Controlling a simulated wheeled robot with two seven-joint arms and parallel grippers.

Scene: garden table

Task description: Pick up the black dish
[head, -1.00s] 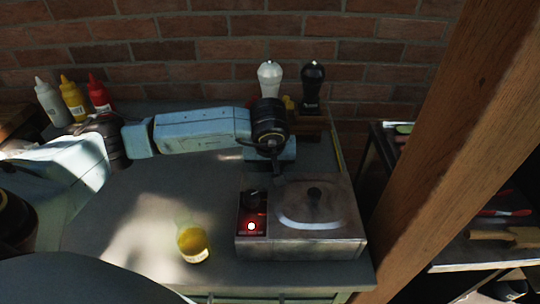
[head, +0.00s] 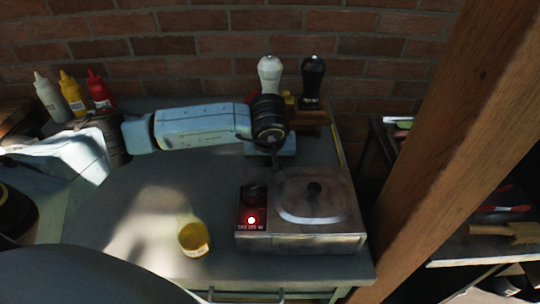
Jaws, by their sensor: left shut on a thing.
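My left arm reaches in from the left over the table, and my left gripper (head: 274,155) points down just behind the metal fryer. It is shut on a dark thing, which I take to be the black dish. The dish's outline is mostly lost against the dark gripper, so I cannot tell its tilt or whether it touches the table. My right gripper is not in view.
The metal fryer (head: 345,243) with a lid and red light stands at the table's right front. A yellow jar (head: 194,239) stands left of it. White (head: 269,75) and black (head: 312,82) mills stand behind. Sauce bottles (head: 72,93) are back left. The table's middle is clear.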

